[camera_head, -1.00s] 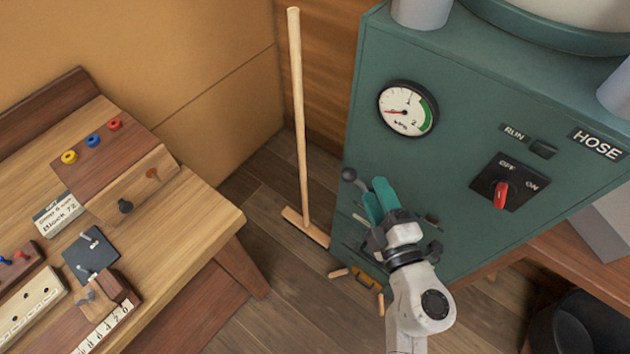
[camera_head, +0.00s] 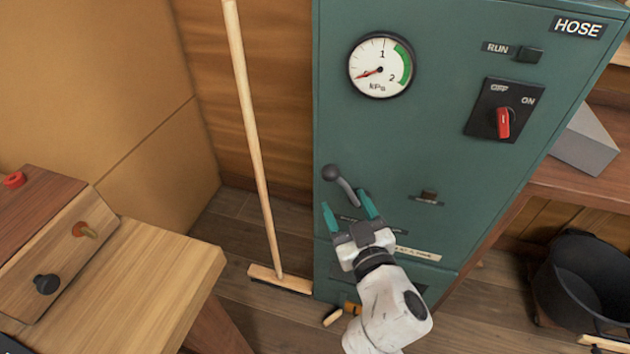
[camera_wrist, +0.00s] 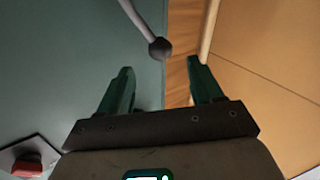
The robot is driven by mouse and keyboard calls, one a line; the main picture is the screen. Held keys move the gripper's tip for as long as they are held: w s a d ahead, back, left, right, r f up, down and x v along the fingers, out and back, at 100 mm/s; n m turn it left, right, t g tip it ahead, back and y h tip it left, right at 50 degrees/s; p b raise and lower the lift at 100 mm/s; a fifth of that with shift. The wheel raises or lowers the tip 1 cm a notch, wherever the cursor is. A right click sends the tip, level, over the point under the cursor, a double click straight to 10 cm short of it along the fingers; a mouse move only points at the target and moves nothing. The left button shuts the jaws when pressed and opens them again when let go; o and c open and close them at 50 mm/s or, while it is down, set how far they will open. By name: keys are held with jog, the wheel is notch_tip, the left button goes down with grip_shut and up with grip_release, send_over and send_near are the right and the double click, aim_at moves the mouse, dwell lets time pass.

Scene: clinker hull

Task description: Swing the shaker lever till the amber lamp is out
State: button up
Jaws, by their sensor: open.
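The shaker lever, a grey rod with a dark ball knob (camera_head: 331,173), sticks out from the lower left of the green cabinet (camera_head: 440,150). My gripper (camera_head: 347,206) is open, its two teal fingers just below the knob in the head view. In the wrist view the knob (camera_wrist: 160,48) shows beyond the open fingertips (camera_wrist: 160,68), between them, with the rod running up to the left. Nothing is held, and I cannot tell whether a finger touches the rod. I cannot make out an amber lamp for certain; a small orange patch (camera_head: 351,308) shows low by my arm.
The cabinet carries a gauge (camera_head: 381,66) with its needle low, a red switch (camera_head: 503,122) and a dark RUN indicator (camera_head: 528,54). A broom (camera_head: 257,150) leans just left. A wooden bench (camera_head: 130,285) is at lower left, a black bucket (camera_head: 585,285) at right.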

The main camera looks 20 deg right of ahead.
aim_at(334, 181)
jog(key=w, duration=0.5)
jog(key=w+p, duration=0.1)
jog(key=w, duration=0.3)
jog(key=shift+w+d, duration=0.2)
jog(key=shift+w, duration=0.15)
jog(key=shift+c, duration=0.2)
grip_shut()
